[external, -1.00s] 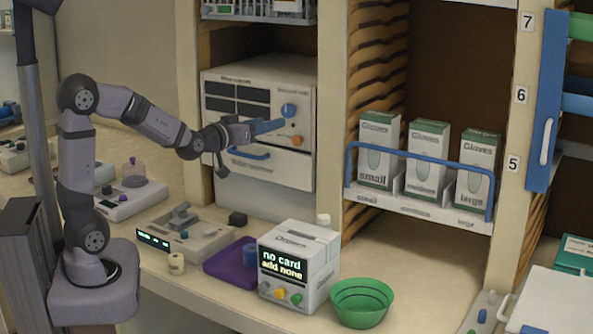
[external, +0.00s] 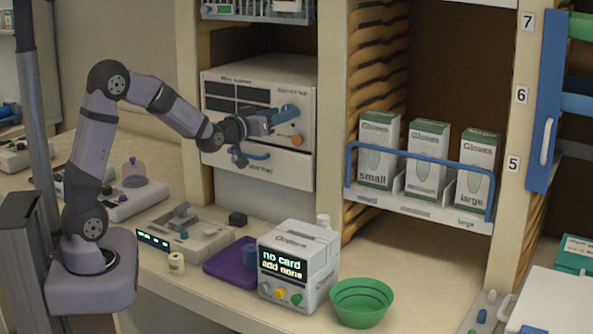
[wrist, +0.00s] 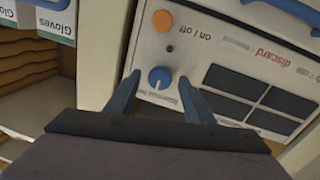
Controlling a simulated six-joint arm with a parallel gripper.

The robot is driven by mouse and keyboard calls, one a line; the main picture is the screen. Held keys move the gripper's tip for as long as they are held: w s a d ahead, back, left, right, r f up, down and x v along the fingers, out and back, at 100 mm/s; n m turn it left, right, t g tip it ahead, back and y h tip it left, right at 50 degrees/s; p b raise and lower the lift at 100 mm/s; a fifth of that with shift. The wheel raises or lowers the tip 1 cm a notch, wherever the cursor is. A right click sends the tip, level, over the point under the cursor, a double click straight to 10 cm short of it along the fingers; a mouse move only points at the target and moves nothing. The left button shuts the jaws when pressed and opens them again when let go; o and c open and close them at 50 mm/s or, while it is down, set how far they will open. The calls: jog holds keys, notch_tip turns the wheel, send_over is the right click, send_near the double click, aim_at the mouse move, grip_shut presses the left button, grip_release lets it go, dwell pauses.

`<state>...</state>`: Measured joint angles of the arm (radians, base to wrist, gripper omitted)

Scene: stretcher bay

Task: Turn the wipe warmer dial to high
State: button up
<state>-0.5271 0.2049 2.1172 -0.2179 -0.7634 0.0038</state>
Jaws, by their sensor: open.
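The wipe warmer (external: 258,82) is a white box with dark panels and a drawer, set in the shelving in the external view. Its blue dial (wrist: 159,77) shows in the wrist view, where the picture is turned over. My gripper (wrist: 159,80) is open, with one blue finger on each side of the dial. Whether the fingers touch it or reach its depth I cannot tell. In the external view my gripper (external: 289,113) is at the warmer's front right and largely covers the dial. The dial's setting is not readable.
An orange on/off knob (wrist: 162,20) is close to the dial. A blue drawer handle (external: 249,153) sits below my gripper. Glove boxes (external: 427,160) stand behind a blue rail to the right. A white device (external: 300,262) and green bowl (external: 361,303) stand on the counter.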

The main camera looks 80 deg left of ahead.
jog(key=shift+w+a, duration=0.4)
jog(key=c, duration=1)
jog(key=shift+m, duration=0.5)
jog(key=m, duration=0.7)
jog(key=shift+g, duration=0.4)
jog(key=shift+m, duration=0.3)
